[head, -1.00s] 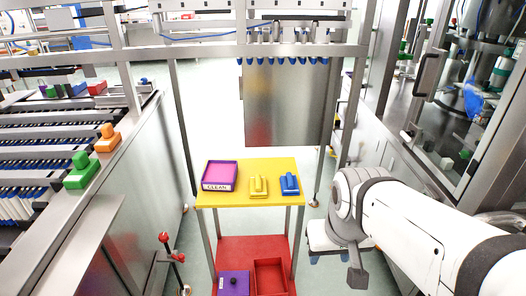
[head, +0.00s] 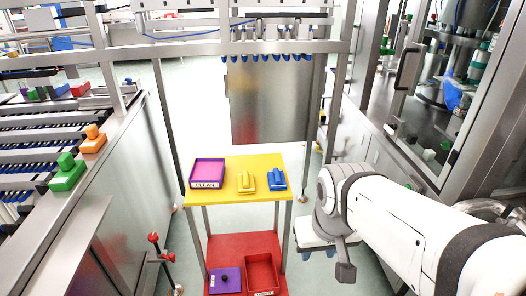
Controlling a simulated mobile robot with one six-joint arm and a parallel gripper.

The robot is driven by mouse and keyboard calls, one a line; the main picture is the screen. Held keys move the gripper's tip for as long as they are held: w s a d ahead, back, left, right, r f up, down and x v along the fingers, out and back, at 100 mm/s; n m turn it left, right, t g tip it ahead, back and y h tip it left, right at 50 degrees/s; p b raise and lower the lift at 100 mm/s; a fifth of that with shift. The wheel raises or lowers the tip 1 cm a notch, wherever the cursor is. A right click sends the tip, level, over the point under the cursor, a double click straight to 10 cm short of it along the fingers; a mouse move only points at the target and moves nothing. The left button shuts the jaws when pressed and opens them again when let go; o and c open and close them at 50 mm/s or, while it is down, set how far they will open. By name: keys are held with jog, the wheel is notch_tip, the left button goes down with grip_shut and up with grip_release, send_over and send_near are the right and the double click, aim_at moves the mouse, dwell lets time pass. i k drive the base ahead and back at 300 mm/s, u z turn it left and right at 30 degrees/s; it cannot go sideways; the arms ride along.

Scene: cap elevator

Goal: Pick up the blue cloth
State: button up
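A crumpled blue thing (head: 452,95), which looks like the blue cloth, shows inside the glass-fronted machine at the upper right in the head view. I cannot tell from here whether it lies on something or hangs. My white arm (head: 400,230) reaches in from the lower right, well below and in front of it. The arm's grey end part points down beside the yellow table. My gripper's fingers cannot be made out.
A yellow table (head: 215,199) holds a purple tray marked CLEAN (head: 207,187), a yellow block (head: 246,182) and a blue block (head: 278,181). A red lower shelf (head: 243,240) is below. A conveyor (head: 40,145) stands left; a machine door handle (head: 408,68) is right.

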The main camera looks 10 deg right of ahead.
aim_at(276, 180)
jog(key=u, duration=0.05)
jog(key=k, duration=0.95)
jog(key=z, duration=0.9)
jog(key=i, duration=1.8)
jog(key=u, duration=2.15)
jog(key=i, duration=0.5)
jog(key=z, duration=0.2)
